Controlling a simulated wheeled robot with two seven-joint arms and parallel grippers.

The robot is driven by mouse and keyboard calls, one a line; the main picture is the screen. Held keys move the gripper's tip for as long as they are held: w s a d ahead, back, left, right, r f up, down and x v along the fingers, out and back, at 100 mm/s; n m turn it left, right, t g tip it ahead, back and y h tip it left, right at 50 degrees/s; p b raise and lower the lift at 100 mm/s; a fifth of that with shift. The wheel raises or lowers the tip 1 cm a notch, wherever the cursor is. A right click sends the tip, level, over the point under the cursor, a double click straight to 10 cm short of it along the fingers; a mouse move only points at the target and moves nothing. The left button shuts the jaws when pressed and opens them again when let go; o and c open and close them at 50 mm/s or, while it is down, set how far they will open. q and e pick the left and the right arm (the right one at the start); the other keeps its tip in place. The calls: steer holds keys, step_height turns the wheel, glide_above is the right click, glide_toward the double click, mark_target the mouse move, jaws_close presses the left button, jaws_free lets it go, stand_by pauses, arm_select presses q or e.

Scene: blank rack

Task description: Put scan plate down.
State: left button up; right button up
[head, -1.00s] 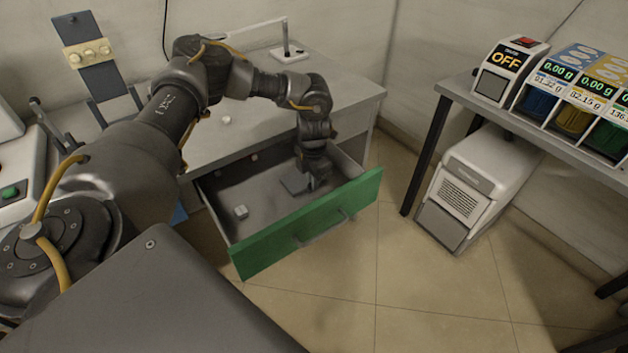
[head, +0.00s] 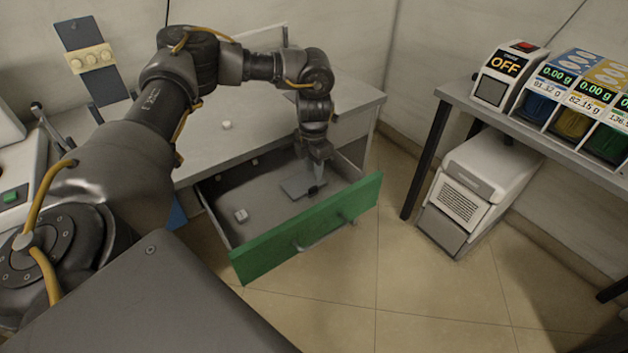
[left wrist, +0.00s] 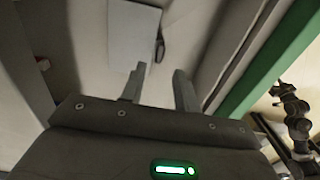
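The scan plate (head: 297,187), a flat grey plate with a small black grip (head: 313,190), lies on the floor of the open drawer near its right end. In the left wrist view the plate (left wrist: 130,38) and its black grip (left wrist: 160,49) show beyond my fingertips. My left gripper (head: 317,170) points down just above the plate. In the left wrist view my left gripper (left wrist: 158,78) has its two fingers spread with nothing between them. My right gripper cannot be made out in either view.
The drawer has a green front (head: 310,228) with a handle and low side walls around the gripper. A small white block (head: 241,215) lies in its left part. The worktop (head: 205,145) is above and behind. A side table (head: 540,125) with dispensers stands right.

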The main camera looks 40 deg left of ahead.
arm_select(q)
step_height(320, 180, up, 5)
steer(key=shift+r, duration=0.15)
arm_select(e)
steer(key=shift+d+f, duration=0.15)
steer(key=shift+d, duration=0.1)
